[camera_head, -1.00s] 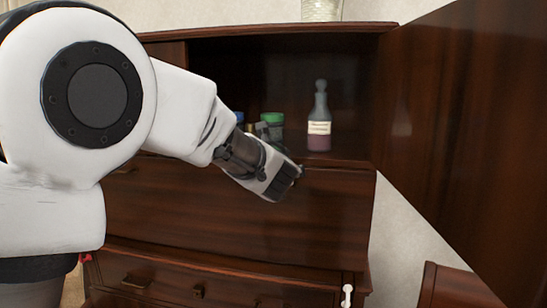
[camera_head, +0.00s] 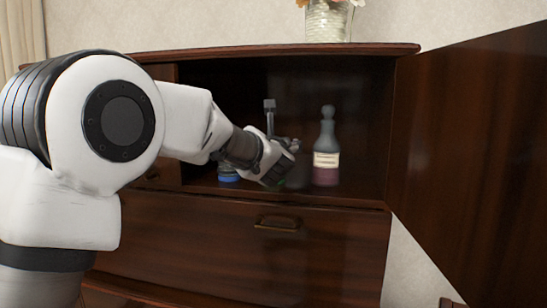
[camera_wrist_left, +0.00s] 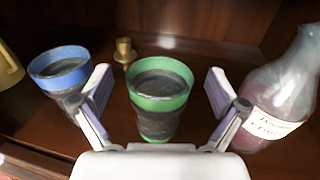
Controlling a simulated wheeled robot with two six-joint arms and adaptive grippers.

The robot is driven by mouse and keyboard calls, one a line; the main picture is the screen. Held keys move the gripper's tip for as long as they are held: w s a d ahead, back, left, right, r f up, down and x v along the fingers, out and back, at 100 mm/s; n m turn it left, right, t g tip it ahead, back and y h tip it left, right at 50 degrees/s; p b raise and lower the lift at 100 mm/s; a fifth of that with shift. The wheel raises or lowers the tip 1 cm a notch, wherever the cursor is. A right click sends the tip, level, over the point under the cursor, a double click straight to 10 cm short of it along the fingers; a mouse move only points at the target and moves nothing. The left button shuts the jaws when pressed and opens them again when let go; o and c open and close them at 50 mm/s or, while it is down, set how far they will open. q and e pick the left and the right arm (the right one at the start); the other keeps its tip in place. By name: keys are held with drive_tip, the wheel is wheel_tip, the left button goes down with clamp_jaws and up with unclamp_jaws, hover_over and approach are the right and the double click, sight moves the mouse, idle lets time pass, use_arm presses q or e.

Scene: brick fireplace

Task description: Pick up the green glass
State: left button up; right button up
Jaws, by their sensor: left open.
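The green glass (camera_wrist_left: 158,95) stands upright on the cabinet shelf, a dark tumbler with a green rim band, centred in the left wrist view. My left gripper (camera_wrist_left: 158,88) is open, with one finger on each side of the glass and visible gaps between. In the head view my left gripper (camera_head: 282,163) reaches into the open cabinet and mostly hides the green glass. My right gripper is not in view.
A blue-rimmed glass (camera_wrist_left: 62,75) stands close beside the left finger. A labelled bottle (camera_wrist_left: 278,95) with purple liquid stands close on the right, also in the head view (camera_head: 326,160). A small brass item (camera_wrist_left: 125,52) stands behind. The open cabinet door (camera_head: 470,150) bounds the right.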

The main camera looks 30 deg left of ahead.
use_arm(q)
drive_tip(key=shift+w+a+f, duration=0.3)
drive_tip(key=shift+w, duration=0.25)
drive_tip(key=shift+w+a+f, duration=0.25)
drive_tip(key=shift+w, duration=0.25)
drive_tip(key=shift+s+d+r, duration=0.45)
drive_tip(key=shift+s, duration=0.2)
drive_tip(key=c, duration=1.6)
drive_tip(key=shift+w+a+f, duration=0.15)
drive_tip(key=shift+w+f, duration=0.05)
drive_tip(key=shift+c, duration=0.9)
